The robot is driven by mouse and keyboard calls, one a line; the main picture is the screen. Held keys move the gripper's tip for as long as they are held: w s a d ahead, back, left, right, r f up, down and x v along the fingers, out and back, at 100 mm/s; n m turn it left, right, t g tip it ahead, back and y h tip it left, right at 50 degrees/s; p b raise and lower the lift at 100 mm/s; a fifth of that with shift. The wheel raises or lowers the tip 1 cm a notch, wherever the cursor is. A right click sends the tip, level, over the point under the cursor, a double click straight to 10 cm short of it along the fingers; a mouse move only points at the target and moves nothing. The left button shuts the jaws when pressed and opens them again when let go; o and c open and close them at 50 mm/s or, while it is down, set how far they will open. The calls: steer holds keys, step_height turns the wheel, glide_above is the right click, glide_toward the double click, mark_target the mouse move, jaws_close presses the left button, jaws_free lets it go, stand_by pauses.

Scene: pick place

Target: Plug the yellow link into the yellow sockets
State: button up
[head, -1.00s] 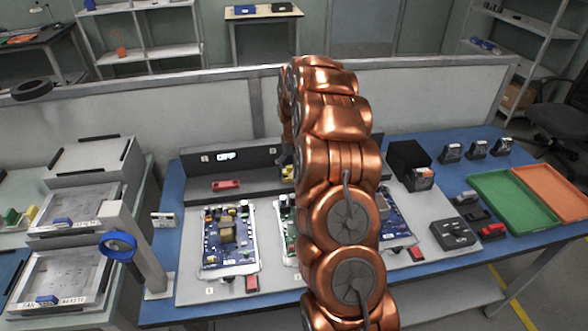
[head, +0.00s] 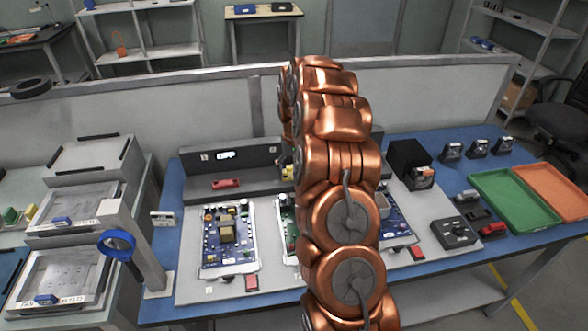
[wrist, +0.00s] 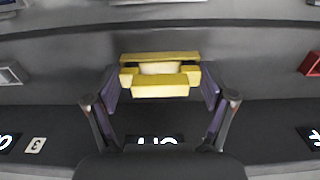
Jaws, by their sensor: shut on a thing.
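The yellow link (wrist: 160,86) is between the purple pads of my gripper (wrist: 160,82) in the wrist view, and the gripper is shut on it. Its two yellow bars lie across the picture, close over the dark grey panel (wrist: 60,70). In the head view a bit of yellow (head: 288,172) shows at the left edge of my arm, in front of the same panel (head: 203,171). My arm hides my gripper there. I cannot make out the yellow sockets, nor whether the link touches or sits in them.
A red link (head: 226,184) lies on the panel's ledge, left of my arm; red also shows at the wrist view's right edge (wrist: 311,64). Circuit boards (head: 229,240) lie on the grey mat in front. A black box (head: 408,164) stands right of my arm.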

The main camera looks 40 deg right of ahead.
steer(key=shift+f, duration=0.3)
stand_by(0.4)
steer(key=o, duration=0.8)
steer(key=shift+o, duration=0.2)
steer(key=shift+r, duration=0.15)
steer(key=shift+r, duration=3.4)
